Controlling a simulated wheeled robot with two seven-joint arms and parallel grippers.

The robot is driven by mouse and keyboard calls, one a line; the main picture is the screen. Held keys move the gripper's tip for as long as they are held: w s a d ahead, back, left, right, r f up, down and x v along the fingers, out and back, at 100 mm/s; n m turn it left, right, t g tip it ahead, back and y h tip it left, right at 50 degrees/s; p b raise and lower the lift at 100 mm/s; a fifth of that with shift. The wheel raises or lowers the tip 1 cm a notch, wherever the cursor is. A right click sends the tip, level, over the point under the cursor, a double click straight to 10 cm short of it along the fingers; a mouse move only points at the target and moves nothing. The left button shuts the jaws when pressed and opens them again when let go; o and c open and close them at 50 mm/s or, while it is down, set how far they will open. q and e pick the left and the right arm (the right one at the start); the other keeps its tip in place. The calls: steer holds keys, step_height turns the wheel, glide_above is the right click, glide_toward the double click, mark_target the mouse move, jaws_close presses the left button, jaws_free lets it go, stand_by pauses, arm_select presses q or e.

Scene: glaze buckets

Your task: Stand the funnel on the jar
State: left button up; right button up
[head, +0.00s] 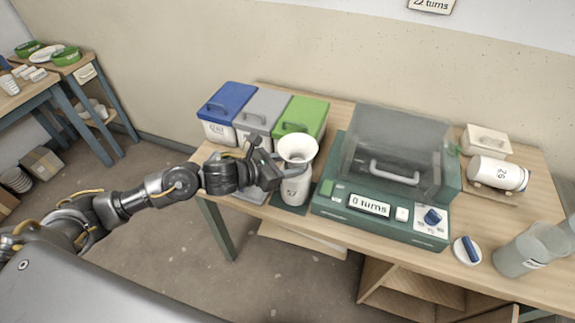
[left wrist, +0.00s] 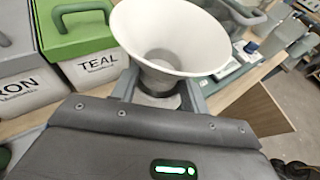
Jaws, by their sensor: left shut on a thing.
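The white funnel (head: 298,149) is upright with its wide mouth up, directly above the white jar marked 57 (head: 295,192). In the head view the funnel's lower part meets the jar's top; I cannot tell whether it rests on it. My left gripper (head: 285,172) comes in from the left and is shut on the funnel. In the left wrist view the funnel (left wrist: 165,35) fills the space between the two fingers, and its wide mouth hides most of what lies below. My right gripper is not in view.
Bins with blue (head: 228,97), grey (head: 262,108) and green (head: 303,116) lids stand behind the jar. A green machine (head: 380,232) with a clear cover stands close on the right. A jar marked 26 (head: 497,174) lies on its side farther right.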

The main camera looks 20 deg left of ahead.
arm_select(q)
steer(key=o, duration=1)
steer(key=shift+s+a+f, duration=0.1)
steer(key=shift+s+f, duration=0.2)
steer(key=shift+f, duration=0.6)
steer(key=shift+r, duration=0.2)
steer(key=shift+w+r+p, duration=0.1)
steer(key=shift+r+p, duration=0.6)
steer(key=shift+p, duration=0.45)
steer(key=shift+s+a+f+b, duration=0.1)
steer(key=shift+s+a+b, duration=0.6)
steer(key=shift+b, duration=0.1)
steer(key=r+b+v, duration=0.1)
steer(key=b+v, duration=0.1)
steer(key=v, duration=0.8)
steer(key=shift+w, duration=0.2)
steer(key=shift+d+r, duration=0.1)
steer(key=shift+d, duration=0.1)
